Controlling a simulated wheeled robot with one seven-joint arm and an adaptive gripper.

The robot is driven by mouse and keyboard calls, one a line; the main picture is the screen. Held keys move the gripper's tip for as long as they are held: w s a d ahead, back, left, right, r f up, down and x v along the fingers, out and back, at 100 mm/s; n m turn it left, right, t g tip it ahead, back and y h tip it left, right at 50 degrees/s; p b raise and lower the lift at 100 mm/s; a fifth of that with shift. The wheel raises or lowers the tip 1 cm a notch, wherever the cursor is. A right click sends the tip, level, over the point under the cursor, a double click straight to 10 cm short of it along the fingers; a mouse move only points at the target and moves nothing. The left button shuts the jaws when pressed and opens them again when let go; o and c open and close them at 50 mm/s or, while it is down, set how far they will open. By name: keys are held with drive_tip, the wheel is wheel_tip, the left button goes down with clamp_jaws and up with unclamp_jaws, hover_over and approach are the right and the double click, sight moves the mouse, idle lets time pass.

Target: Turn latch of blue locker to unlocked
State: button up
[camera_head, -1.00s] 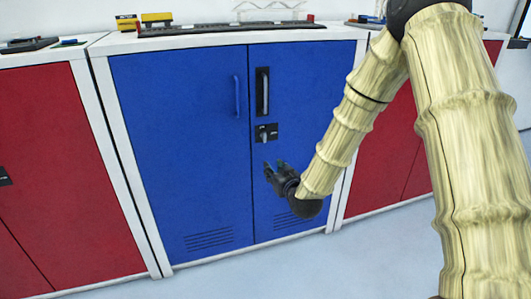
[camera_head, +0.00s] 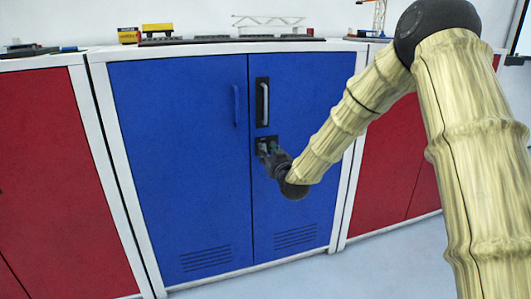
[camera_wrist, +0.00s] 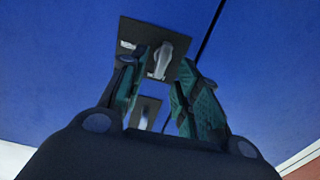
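The blue locker (camera_head: 180,150) has two doors, both closed. Its latch is a small grey knob on a dark plate on the right door, and it shows in the wrist view as a tilted grey knob (camera_wrist: 166,58) on its dark plate (camera_wrist: 130,32) with small labels I cannot read. My gripper (camera_head: 267,149) is at the plate in the head view and partly hides it. In the wrist view, my gripper's (camera_wrist: 158,90) two green-padded fingers are apart, with the knob between and just beyond their tips. I cannot tell whether a finger touches the knob.
A vertical dark handle recess (camera_head: 262,103) sits above the latch, and a blue handle (camera_head: 236,106) is on the left door. Red lockers (camera_head: 65,170) stand on both sides. Model cranes (camera_head: 270,22) and a yellow toy vehicle (camera_head: 157,29) stand on top. The floor in front is clear.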

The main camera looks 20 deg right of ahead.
drive_tip(key=w, duration=0.2)
drive_tip(key=shift+w+a, duration=0.1)
drive_tip(key=shift+w, duration=0.3)
clamp_jaws()
